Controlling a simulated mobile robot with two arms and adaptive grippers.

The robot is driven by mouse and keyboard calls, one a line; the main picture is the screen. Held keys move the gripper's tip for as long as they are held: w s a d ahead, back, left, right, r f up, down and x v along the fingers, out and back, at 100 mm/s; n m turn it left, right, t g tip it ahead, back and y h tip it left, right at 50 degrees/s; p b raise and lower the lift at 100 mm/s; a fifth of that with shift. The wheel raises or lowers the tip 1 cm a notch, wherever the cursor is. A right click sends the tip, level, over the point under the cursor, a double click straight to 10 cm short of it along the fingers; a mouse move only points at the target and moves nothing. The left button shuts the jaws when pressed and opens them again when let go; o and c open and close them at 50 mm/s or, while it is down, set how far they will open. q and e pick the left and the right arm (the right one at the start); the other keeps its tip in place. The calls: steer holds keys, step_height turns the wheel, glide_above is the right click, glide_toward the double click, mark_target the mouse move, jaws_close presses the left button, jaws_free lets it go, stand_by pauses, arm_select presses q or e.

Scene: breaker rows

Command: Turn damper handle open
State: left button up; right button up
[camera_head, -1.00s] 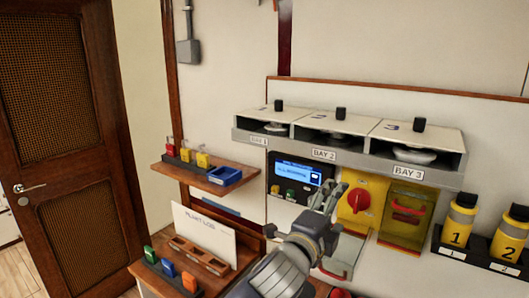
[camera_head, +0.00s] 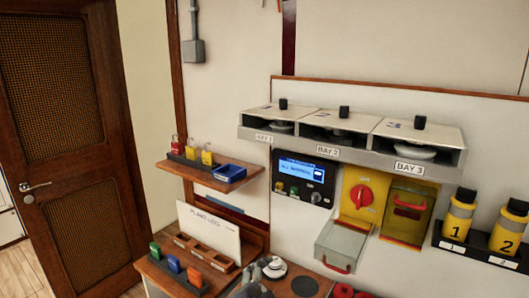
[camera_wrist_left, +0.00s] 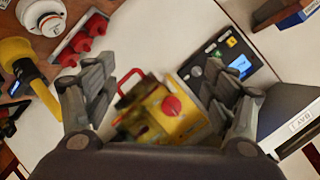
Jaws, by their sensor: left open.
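No part is labelled as the damper handle, and I cannot tell which one it is. A red rotary handle (camera_head: 361,197) sits on a yellow wall plate (camera_head: 350,216) below the bays. Beside it is a yellow box (camera_head: 402,222) with a red pull handle (camera_head: 409,205). Black knobs (camera_head: 420,122) stand on top of the bays. My left gripper (camera_wrist_left: 165,108) is open and empty in the left wrist view, its fingers spread on either side of the red rotary handle (camera_wrist_left: 172,106), apart from it. In the head view only a dark bit of my left arm shows at the bottom edge. My right gripper is out of view.
A blue-screen panel (camera_head: 304,180) is left of the yellow plate. A grey-green box (camera_head: 342,245) juts out below it. Yellow canisters (camera_head: 457,220) stand at right.

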arm_select(q)
steer(key=s+a+f+n+g+y, duration=0.3)
steer(key=s+a+f+n+g, duration=0.35)
steer(key=s+a+f, duration=0.7)
steer(key=s+a+f+n+g+y, duration=0.1)
steer(key=s+a+f+n, duration=0.3)
steer(key=s, duration=0.5)
steer(key=s+a+f+n+g+y, duration=0.1)
steer(key=s+a+f+n+g, duration=0.1)
steer(key=s+a, duration=0.45)
step_height(320, 180, down, 31)
steer(key=s+d+b, duration=0.2)
steer(key=b, duration=0.5)
steer(key=s+a+f+g+b, duration=0.1)
steer(key=s+f+b, duration=0.1)
steer(key=s+f, duration=0.7)
steer(key=s+a+f+g+b, duration=0.1)
steer(key=s+a+f+b, duration=0.1)
steer(key=s+f, duration=0.6)
step_height(320, 180, down, 7)
steer(key=shift+s+a+r+b, duration=0.15)
steer(key=shift+s+b, duration=0.25)
steer(key=shift+b, duration=0.4)
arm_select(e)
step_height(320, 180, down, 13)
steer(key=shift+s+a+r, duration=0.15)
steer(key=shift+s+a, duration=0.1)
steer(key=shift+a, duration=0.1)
